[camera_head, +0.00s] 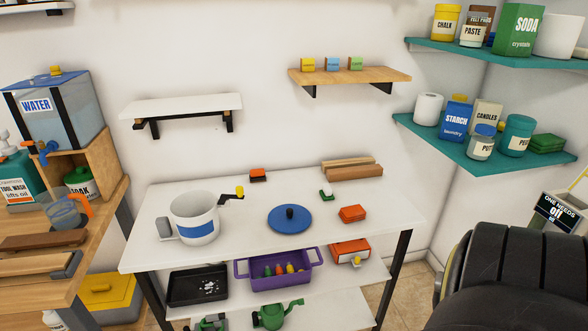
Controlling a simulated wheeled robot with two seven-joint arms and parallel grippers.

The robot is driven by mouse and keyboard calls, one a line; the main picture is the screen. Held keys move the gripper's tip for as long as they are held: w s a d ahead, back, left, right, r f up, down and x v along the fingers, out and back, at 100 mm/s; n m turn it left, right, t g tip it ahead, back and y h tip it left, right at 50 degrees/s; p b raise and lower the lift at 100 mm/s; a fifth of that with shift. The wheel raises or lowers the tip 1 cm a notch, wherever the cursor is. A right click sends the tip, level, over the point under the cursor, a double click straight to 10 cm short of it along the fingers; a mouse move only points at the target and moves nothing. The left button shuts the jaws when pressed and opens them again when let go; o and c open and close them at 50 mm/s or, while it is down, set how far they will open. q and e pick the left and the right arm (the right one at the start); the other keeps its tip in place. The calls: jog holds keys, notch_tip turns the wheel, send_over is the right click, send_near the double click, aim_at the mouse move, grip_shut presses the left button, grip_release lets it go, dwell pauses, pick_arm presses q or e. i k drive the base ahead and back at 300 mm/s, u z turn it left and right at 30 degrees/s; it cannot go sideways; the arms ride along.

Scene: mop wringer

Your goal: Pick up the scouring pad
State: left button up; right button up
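No thing in view is clearly a single scouring pad. A stack of flat green pads (546,143) lies at the right end of the lower teal shelf; I cannot tell for sure whether they are scouring pads. On the white table (250,246) lie an orange-red block (352,214) at the right and a smaller orange-red block with a dark underside (258,175) at the back. A small white and green item (326,190) stands near the back right.
A white bucket (195,218) with a crank and a blue disc (289,219) stand on the table. A purple basket (279,269) is on the shelf below. A wooden bench (62,282) is at left. A large black ribbed form (512,262) fills the lower right.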

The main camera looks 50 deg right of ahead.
aim_at(326, 194)
jog(key=z, duration=0.45)
jog(key=i, duration=0.7)
jog(key=z, duration=0.75)
